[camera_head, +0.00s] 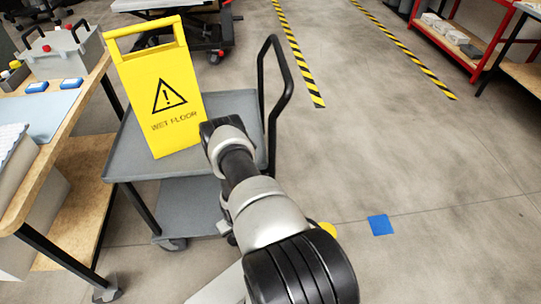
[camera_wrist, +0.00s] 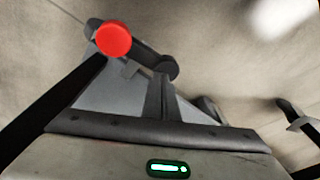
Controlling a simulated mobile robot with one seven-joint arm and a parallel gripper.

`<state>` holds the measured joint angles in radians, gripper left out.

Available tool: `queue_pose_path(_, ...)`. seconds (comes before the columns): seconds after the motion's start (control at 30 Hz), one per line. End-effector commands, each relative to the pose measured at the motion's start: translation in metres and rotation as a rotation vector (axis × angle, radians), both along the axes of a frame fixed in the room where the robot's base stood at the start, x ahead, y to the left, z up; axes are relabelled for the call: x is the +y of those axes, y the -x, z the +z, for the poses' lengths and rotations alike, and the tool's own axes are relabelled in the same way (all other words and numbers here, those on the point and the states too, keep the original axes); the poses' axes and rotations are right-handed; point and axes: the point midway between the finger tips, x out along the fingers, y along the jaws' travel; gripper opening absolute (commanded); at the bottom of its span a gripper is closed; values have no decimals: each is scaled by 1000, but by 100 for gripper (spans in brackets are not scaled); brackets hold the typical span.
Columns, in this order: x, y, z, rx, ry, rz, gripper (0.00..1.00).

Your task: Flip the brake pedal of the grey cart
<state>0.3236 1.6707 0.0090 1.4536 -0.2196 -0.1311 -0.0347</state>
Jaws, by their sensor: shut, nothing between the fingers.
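The grey cart (camera_head: 118,168) stands left of centre in the head view, with a dark push handle (camera_head: 275,90) at its right end and dark casters below. In the wrist view a round red pedal (camera_wrist: 113,40) sits at the lower end of a black cart leg (camera_wrist: 50,100), by dark caster parts. My gripper (camera_wrist: 160,84) is shut and empty. Its fingers point towards the caster area, just below and right of the red pedal in the picture. I cannot tell whether they touch anything. In the head view my arm hides the gripper and the pedal.
A yellow wet floor sign (camera_head: 165,90) stands on the cart's top. A wooden workbench (camera_head: 92,85) is close on the left. Another trolley (camera_head: 190,25) stands behind. A red shelf rack (camera_head: 452,50) is at the upper right.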

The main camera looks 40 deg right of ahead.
Motion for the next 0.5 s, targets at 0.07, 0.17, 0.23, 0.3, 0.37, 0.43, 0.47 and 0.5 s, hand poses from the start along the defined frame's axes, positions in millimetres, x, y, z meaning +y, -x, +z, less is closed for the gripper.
queue_pose_path(0.07, 0, 0, 10, 0, 0, 0, 0)
queue_pose_path(0.17, 0, 0, 18, 0, 0, 0, 0)
queue_pose_path(0.23, 0, 0, 24, -1, 0, 0, 0)
queue_pose_path(0.3, 0, -1, 30, -1, 0, 0, 0)
queue_pose_path(0.37, 0, 0, 34, 0, 0, 0, 0)
queue_pose_path(0.43, 0, 0, 40, 0, 0, 0, 0)
queue_pose_path(0.47, 0, 0, 42, 0, 0, 0, 0)
queue_pose_path(0.5, 0, 0, 45, 0, 0, 0, 0)
